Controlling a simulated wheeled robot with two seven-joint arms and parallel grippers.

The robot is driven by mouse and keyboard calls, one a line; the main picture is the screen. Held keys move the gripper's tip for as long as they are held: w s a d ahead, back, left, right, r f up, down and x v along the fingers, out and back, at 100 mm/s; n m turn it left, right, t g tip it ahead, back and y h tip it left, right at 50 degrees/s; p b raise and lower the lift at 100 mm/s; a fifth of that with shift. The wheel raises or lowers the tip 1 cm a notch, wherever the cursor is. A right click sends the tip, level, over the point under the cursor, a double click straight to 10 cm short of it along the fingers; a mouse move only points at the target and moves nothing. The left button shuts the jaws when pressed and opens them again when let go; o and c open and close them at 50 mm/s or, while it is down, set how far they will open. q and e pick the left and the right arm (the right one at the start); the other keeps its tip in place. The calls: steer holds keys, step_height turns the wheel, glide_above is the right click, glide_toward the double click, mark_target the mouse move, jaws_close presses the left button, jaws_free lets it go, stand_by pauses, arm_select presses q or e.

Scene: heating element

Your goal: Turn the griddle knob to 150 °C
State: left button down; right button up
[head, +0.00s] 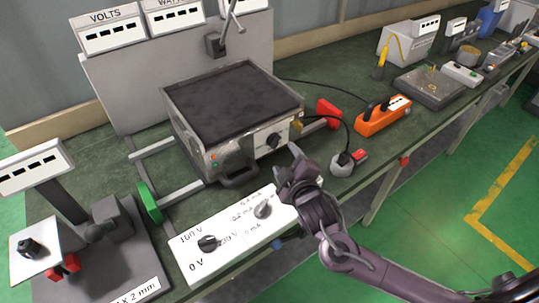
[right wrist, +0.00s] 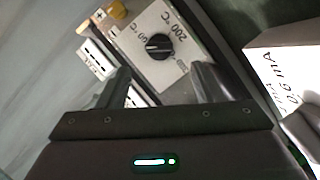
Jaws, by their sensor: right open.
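The griddle (head: 232,103) is a steel box with a dark flat top on the bench. Its black knob (head: 273,140) sits on a pale dial plate on the front face. In the right wrist view the knob (right wrist: 158,46) shows a light pointer line; one plate label reads 200 °C, and a second, at its left, is only partly readable. I cannot tell the exact setting. My right gripper (head: 297,172) is in front of the griddle, just below the knob. Its fingers (right wrist: 158,82) are open and apart, with the knob beyond the gap and nothing between them. My left gripper is not in view.
A white panel (head: 226,243) with two black knobs lies in front of the griddle. A green block (head: 149,203) and a red block (head: 328,114) flank the griddle's frame. An orange power strip (head: 383,117) and a plug with cable (head: 345,163) lie to the right.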

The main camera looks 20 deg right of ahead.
mark_target(277, 144)
steer(key=x, duration=0.3)
steer(key=shift+w+d+r, duration=0.1)
steer(key=shift+w+d, duration=0.1)
steer(key=shift+d, duration=0.05)
steer(key=shift+p+x, duration=0.4)
steer(key=shift+x, duration=0.85)
steer(key=shift+w+a+f, duration=0.2)
steer(key=shift+w+f, duration=0.05)
steer(key=shift+w, duration=0.25)
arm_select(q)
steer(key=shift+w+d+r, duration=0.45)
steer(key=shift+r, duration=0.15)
arm_select(e)
steer(key=shift+w, duration=0.1)
